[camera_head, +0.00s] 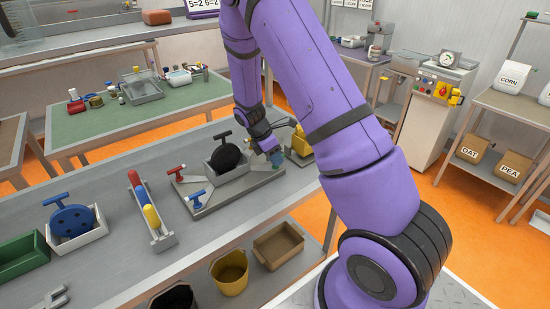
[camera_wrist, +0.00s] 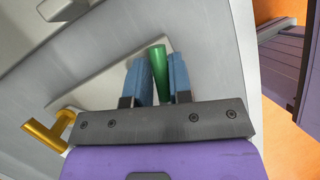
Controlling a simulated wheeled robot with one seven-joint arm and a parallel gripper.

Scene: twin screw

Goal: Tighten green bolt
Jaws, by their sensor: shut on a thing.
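The green bolt (camera_wrist: 158,66) shows in the wrist view as a green bar between the two blue fingers of my gripper (camera_wrist: 160,82). The fingers are shut on it from both sides. In the head view my gripper (camera_head: 276,157) is low at the right end of the grey base plate (camera_head: 208,207), and the green bolt cannot be made out there. The bolt's lower part and its seating are hidden. A red T-handled bolt (camera_head: 177,170) and a blue T-handled bolt (camera_head: 196,195) stand at the plate's left side. A yellow T-handled bolt (camera_wrist: 48,132) shows in the wrist view.
A black disc (camera_head: 224,158) with a T-handle sits in a grey holder on the plate. A yellow object (camera_head: 301,147) stands close behind my gripper. A rack of coloured cylinders (camera_head: 154,218) and a blue wheel (camera_head: 73,221) in a white tray are farther left.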

